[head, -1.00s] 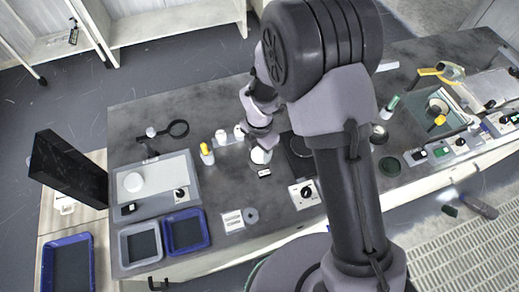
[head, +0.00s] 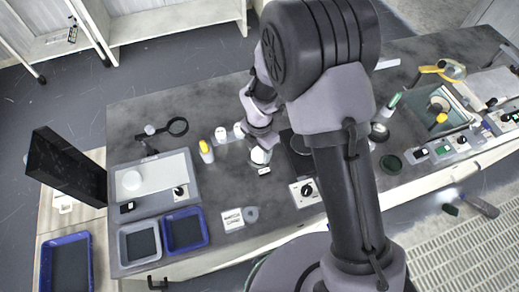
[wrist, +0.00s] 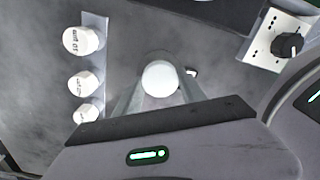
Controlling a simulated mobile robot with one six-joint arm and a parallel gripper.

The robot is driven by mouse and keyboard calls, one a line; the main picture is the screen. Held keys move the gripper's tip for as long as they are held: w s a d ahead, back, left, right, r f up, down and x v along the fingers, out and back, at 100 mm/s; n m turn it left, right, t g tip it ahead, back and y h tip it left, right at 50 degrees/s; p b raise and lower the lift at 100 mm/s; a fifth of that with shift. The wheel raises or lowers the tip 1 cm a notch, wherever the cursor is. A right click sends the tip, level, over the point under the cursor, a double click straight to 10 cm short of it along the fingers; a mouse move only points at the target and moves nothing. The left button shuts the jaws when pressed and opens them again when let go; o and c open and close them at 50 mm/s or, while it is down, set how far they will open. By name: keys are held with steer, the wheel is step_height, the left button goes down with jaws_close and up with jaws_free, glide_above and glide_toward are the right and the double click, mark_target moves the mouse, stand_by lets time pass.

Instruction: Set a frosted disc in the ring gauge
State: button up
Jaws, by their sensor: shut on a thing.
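My gripper (wrist: 160,95) points down over the dark bench and is shut on a white round thing (wrist: 160,77). The thing looks smooth and pale, but I cannot tell whether it is the frosted disc. In the head view my gripper (head: 260,160) is low over the middle of the bench, just right of the white-capped bottles (head: 238,130), partly hidden by my wrist. A grey ring-shaped piece (head: 251,214) lies beside a white card near the front edge. It may be the ring gauge; I cannot be sure.
White-capped bottles (wrist: 83,83) stand in a row left of my gripper. A control box with a black knob (head: 306,190) is at the front right. My arm hides part of the bench.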

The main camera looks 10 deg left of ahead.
steer(key=shift+f, duration=0.45)
stand_by(0.7)
steer(key=o, duration=1.5)
step_height(320, 180, up, 17)
steer(key=p, duration=0.6)
steer(key=shift+r, duration=0.2)
